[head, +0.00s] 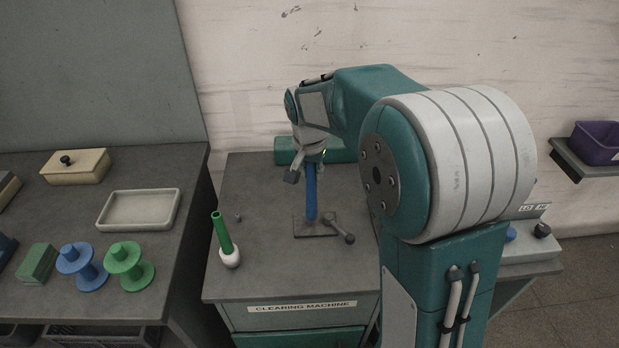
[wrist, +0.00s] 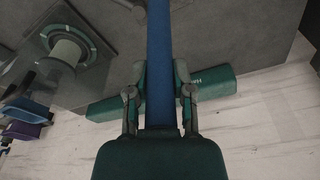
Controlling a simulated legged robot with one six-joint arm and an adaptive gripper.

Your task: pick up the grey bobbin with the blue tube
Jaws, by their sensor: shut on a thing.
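The blue tube (head: 311,192) stands upright over the small plate (head: 302,229) of the clearing machine, below my wrist. My gripper (head: 309,165) is at its upper end. In the wrist view the blue tube (wrist: 160,45) runs between the two fingers of my gripper (wrist: 160,75), which are shut on it. No grey yarn shows clearly on it. I cannot tell whether its lower end touches the plate.
A white bobbin with a green tube (head: 222,232) stands to the left. The left table holds a pale tray (head: 112,226), a blue spool (head: 78,263) and a green spool (head: 124,262).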

